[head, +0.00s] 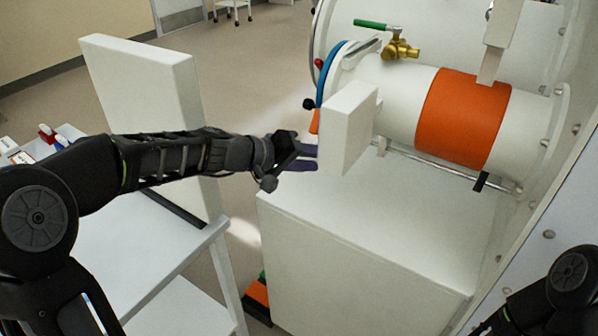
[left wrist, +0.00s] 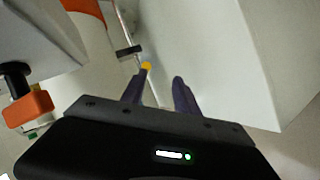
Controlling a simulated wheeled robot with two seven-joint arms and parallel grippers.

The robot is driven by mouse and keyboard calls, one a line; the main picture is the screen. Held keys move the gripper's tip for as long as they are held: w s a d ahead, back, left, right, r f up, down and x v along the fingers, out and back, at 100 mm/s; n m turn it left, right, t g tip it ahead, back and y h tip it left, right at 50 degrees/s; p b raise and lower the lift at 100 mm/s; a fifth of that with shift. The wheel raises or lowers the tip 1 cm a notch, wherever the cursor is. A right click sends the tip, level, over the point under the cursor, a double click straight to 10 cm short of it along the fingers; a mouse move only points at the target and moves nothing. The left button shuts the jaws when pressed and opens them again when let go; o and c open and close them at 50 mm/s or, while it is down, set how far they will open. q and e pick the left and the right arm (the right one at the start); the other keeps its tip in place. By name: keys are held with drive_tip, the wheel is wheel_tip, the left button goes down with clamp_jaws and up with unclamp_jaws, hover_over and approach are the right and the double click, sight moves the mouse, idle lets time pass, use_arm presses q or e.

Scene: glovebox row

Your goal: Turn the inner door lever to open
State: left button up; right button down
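The orange-banded white cylinder (head: 400,100) is at the upper right in the head view. A metal rod (head: 440,166) runs beneath it with a black lever-like grip (head: 481,181). The grip also shows in the left wrist view (left wrist: 130,51), with a yellow tip (left wrist: 146,66) lower on the rod's line. I cannot tell for certain which part is the inner door lever. My left gripper (head: 308,158) is left of the cylinder, near a white block; in the left wrist view its purple fingers (left wrist: 162,74) are apart, with nothing between them. My right gripper is out of view.
A white cabinet top (head: 380,220) lies below. A brass valve with green handle (head: 385,35) is above. A white panel (head: 145,90) stands left.

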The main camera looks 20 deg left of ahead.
use_arm(q)
drive_tip(key=s+a, duration=0.3)
drive_tip(key=shift+s+b, duration=0.1)
drive_tip(key=shift+b, duration=0.3)
